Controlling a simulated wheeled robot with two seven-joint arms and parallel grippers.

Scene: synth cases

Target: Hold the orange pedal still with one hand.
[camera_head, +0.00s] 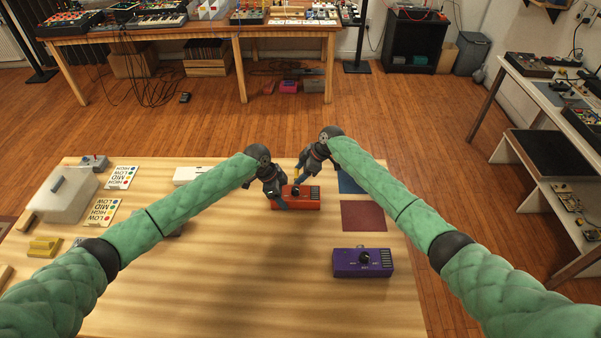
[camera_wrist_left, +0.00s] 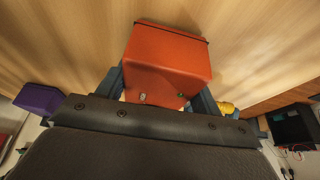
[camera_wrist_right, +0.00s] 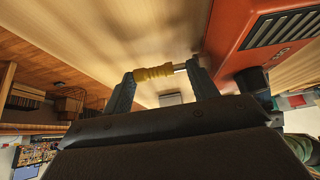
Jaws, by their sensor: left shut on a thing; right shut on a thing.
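The orange pedal (camera_head: 302,203) lies on the wooden table between my two arms, with a dark knob and a slotted panel on top. My left gripper (camera_head: 278,201) is shut on its left end. In the left wrist view the pedal's orange body (camera_wrist_left: 165,65) sits between both fingers. My right gripper (camera_head: 298,174) is at the pedal's far side, shut on a yellow plug (camera_wrist_right: 153,72) with a metal tip. The tip points toward the pedal's side. A finger hides its end, so I cannot tell whether it enters the pedal.
A purple pedal (camera_head: 362,263) lies at the front right. A dark red mat (camera_head: 363,216) and a partly hidden blue mat (camera_head: 350,184) are right of the orange pedal. A translucent box (camera_head: 62,194), printed cards (camera_head: 102,212) and yellow blocks (camera_head: 45,246) are at left. The front middle is clear.

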